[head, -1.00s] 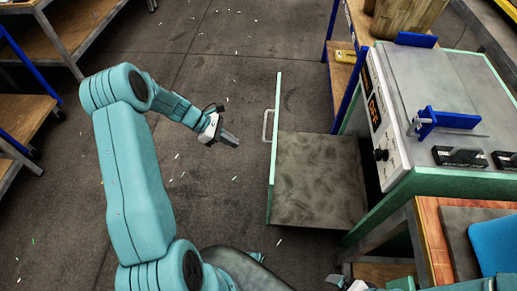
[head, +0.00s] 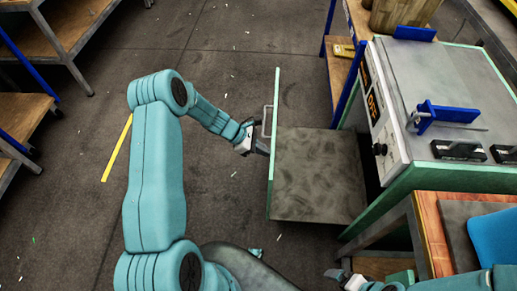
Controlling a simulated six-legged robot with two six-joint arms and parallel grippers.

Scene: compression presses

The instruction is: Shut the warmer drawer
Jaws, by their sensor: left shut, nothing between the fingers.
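The warmer drawer (head: 318,178) is pulled out to the left from under the press. Its tray bottom is bare and dark grey, and its green front panel (head: 273,190) stands upright on the left side. A grey handle (head: 266,120) sticks out from the panel. My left gripper (head: 262,148) is shut and empty, just left of the panel and below the handle. I cannot tell whether its tips touch the panel. My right gripper (head: 338,276) shows only partly at the bottom edge, near the wooden bench.
The press (head: 440,90) with a control panel reading OFF stands at the right. A wooden bench (head: 430,235) with a blue item (head: 495,240) is at the lower right. Wooden shelves (head: 25,105) stand at the left. The floor between is clear except for scraps and a yellow strip (head: 117,148).

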